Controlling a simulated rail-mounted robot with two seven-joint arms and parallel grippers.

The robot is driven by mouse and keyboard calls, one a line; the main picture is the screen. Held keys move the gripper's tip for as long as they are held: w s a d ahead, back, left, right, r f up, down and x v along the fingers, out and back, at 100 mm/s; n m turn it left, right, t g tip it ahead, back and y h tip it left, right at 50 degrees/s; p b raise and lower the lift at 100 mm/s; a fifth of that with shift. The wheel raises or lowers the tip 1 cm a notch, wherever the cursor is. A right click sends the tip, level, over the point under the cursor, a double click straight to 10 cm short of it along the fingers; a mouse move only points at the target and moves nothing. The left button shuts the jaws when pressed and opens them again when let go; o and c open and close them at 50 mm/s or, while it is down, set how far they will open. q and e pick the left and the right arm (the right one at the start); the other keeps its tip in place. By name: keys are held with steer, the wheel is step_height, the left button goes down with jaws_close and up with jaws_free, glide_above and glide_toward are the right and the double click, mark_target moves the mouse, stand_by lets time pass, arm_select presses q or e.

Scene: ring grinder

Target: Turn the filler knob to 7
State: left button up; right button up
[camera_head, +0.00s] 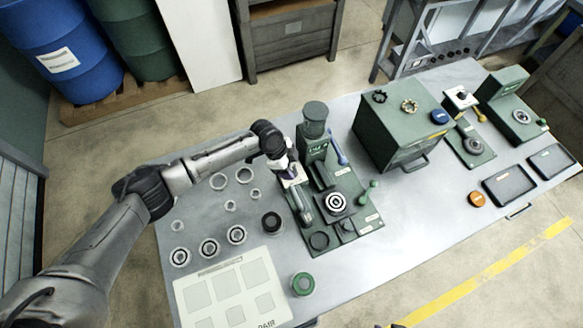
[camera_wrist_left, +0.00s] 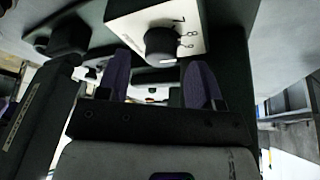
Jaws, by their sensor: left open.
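The filler knob (camera_wrist_left: 162,43) is a black round knob on a white dial plate (camera_wrist_left: 128,22), seen in the left wrist view. The number 7 shows on the dial above and to the right of the knob, with more digits below it. Which number the knob points at is not clear. My left gripper (camera_wrist_left: 158,76) is open, its two purple fingers apart below the knob, one toward each side. In the head view my left gripper (camera_head: 289,168) is at the left side of the green grinder machine (camera_head: 345,190); the knob is not clear there.
Several rings (camera_head: 209,247) lie on the grey table left of the machine, with a pale marked board (camera_head: 262,265) in front. A large green box (camera_head: 400,125) stands to the right, and black trays (camera_head: 509,184) lie farther right.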

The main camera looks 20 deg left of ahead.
arm_select(q)
steer(key=shift+x, duration=0.9)
steer(key=c, duration=0.9)
